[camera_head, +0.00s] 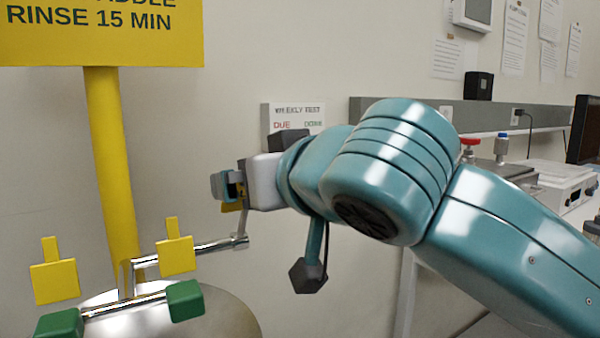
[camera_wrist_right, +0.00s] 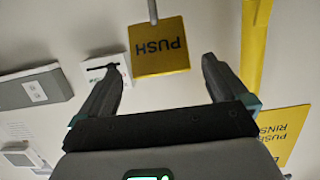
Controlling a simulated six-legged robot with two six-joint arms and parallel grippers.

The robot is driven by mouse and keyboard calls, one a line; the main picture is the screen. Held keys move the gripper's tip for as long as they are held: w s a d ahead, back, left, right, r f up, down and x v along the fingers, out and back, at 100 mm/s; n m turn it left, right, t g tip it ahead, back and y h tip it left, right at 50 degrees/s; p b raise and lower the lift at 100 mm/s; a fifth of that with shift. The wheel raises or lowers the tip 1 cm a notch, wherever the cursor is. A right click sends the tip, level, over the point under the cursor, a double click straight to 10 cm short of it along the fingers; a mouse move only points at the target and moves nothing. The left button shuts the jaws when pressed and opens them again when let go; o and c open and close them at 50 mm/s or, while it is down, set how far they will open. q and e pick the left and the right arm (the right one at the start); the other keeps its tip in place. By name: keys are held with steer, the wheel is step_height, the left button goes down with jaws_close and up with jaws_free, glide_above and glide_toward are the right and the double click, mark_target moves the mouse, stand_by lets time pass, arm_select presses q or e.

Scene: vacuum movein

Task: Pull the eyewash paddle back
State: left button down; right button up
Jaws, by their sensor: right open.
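The eyewash paddle (camera_wrist_right: 162,47) is a yellow plate marked PUSH, upside down in the right wrist view. It hangs on a thin metal rod (camera_wrist_right: 152,10) and lies between and beyond my fingertips, with a gap on either side. In the head view only a yellow sliver of the paddle (camera_head: 232,204) shows, mostly hidden by my gripper, at the end of the metal lever (camera_head: 205,247). My right gripper (camera_head: 228,186) is open at the paddle; its two dark fingers (camera_wrist_right: 158,66) straddle it in the wrist view. I cannot tell whether anything touches. My left gripper is out of view.
The eyewash bowl (camera_head: 225,318), yellow post (camera_head: 112,165), yellow caps (camera_head: 176,256) and green nozzle heads (camera_head: 185,299) stand left of the paddle. A yellow sign (camera_head: 100,35) is above. A weekly test card (camera_head: 290,112) is on the wall behind. A bench with equipment is right.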

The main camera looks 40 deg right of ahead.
steer(key=p+v, duration=0.1)
steer(key=v, duration=1.1)
steer(key=shift+p, duration=0.4)
steer(key=shift+s, duration=0.1)
